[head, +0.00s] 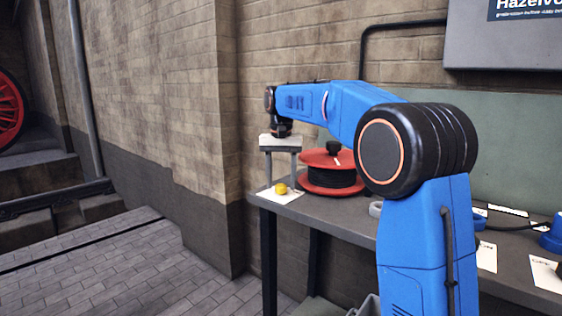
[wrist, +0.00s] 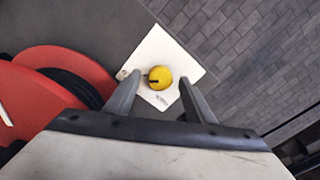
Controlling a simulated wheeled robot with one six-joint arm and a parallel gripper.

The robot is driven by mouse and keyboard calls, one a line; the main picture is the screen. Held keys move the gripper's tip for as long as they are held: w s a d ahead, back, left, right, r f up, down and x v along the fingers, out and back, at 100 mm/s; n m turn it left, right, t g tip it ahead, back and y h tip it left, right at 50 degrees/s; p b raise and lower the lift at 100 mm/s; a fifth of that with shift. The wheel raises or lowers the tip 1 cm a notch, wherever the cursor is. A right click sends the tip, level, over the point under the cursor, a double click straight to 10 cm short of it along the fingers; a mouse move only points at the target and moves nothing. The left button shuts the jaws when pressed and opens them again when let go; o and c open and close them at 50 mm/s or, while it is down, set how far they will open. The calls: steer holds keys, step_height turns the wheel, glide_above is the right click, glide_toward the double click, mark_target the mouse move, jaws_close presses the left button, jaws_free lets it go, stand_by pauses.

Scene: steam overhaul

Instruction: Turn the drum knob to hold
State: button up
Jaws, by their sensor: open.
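A round yellow knob (head: 281,188) sits on a white card (head: 291,198) at the table's left corner. In the wrist view the knob (wrist: 158,77) has a dark pointer mark toward the picture's left. The lettering on the card (wrist: 158,45) is too small to read. My gripper (head: 279,178) points down above the knob. Its fingers are apart on either side of the knob in the wrist view, with gaps to both. The red drum (head: 325,159), wound with black cable, stands just right of the card and has a black knob (head: 333,148) on top.
The drum is close to my gripper's side. The grey table (head: 335,214) ends just beyond the card, with paved floor (head: 95,265) below. A brick wall (head: 300,65) stands behind. Another card (head: 487,256) and a blue object (head: 553,238) lie farther right.

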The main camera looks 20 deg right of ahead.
mark_target(281, 185)
step_height(281, 185, up, 17)
stand_by(0.5)
steer(key=s+d+f+n+t, duration=0.1)
steer(key=s+d+f, duration=0.15)
steer(key=s, duration=0.45)
steer(key=s+d+f+t, duration=0.1)
steer(key=s+f, duration=0.3)
steer(key=s, duration=0.4)
steer(key=s+d+f+n, duration=0.1)
steer(key=s+f, duration=0.2)
steer(key=s, duration=0.4)
steer(key=s+d+f+n+t, duration=0.2)
steer(key=s+f, duration=1.9)
steer(key=f, duration=0.3)
steer(key=shift+s+d+f+t, duration=0.15)
steer(key=shift+s+d+t, duration=0.05)
steer(key=shift+t, duration=0.2)
